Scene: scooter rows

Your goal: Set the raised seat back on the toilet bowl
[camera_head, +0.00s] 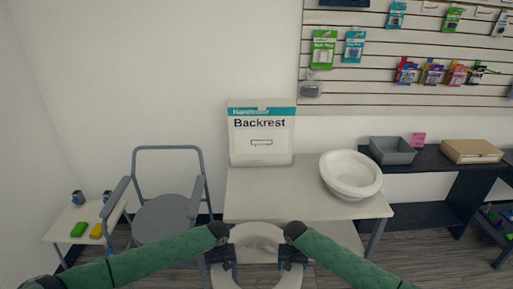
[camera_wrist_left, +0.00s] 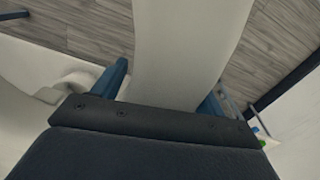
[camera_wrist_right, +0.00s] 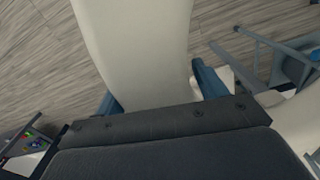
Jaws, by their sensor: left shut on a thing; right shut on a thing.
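The raised seat (camera_head: 258,284) is a white ring held level at the bottom middle of the head view. My left gripper (camera_head: 224,258) is shut on its left side, and my right gripper (camera_head: 293,258) is shut on its right side. Its white band also runs between the fingers in the left wrist view (camera_wrist_left: 185,50) and the right wrist view (camera_wrist_right: 140,45), with floor showing beyond. What lies under the seat is partly hidden.
The white table (camera_head: 290,195) is bare between the Backrest box (camera_head: 262,135) and the bowl. A grey commode chair (camera_head: 165,215) stands left, beside a low table (camera_head: 72,220). A dark shelf with a grey bin (camera_head: 392,150) and a cardboard box (camera_head: 472,151) is right.

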